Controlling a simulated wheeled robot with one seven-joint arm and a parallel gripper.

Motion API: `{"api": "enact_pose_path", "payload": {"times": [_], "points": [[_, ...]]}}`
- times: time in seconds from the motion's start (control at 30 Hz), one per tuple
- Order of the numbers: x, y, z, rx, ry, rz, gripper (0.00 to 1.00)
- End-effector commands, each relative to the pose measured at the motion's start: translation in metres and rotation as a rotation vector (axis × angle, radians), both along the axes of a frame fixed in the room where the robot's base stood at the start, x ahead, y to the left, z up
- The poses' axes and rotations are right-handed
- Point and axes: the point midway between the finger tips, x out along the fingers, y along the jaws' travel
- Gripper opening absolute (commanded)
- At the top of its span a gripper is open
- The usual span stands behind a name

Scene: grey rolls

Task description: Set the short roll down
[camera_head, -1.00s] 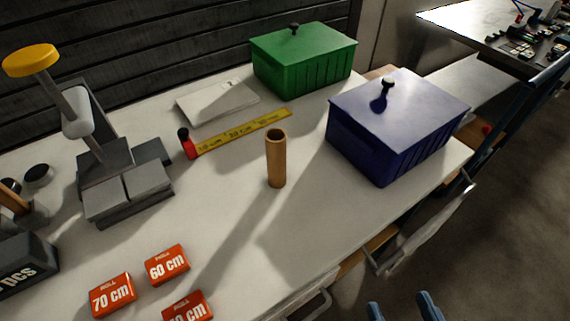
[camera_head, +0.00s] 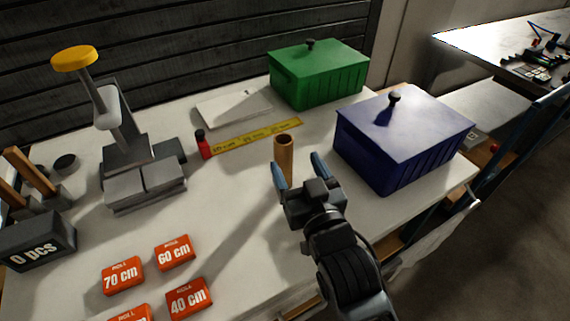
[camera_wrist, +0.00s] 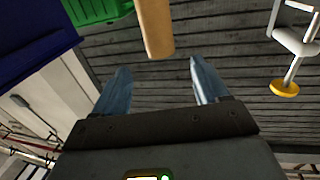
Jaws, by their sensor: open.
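The short roll (camera_head: 284,153) is a brown tube standing upright on the white table, with its hollow top facing up. It also shows in the wrist view (camera_wrist: 155,28), just beyond the fingertips. My gripper (camera_head: 299,166) is open, with its two blue fingers pointing toward the roll. In the head view the fingers overlap the roll's lower part and hide its foot. In the wrist view the roll lies ahead of the space between the fingers (camera_wrist: 160,72), not gripped.
A blue lidded box (camera_head: 400,140) stands close right of the roll, a green lidded box (camera_head: 318,75) behind. Orange cards (camera_head: 174,252) lie in front.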

Motion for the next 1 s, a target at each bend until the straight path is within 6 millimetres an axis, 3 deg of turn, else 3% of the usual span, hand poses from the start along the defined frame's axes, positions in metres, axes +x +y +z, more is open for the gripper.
{"api": "enact_pose_path", "payload": {"times": [0.53, 0.83, 1.0], "points": [[0.059, 0.026, 0.001, -0.001, 0.001, -0.001, 0.74], [0.063, 0.028, 0.000, -0.001, 0.001, -0.001, 0.74], [0.063, 0.028, 0.000, -0.001, 0.001, -0.001, 0.58]]}}
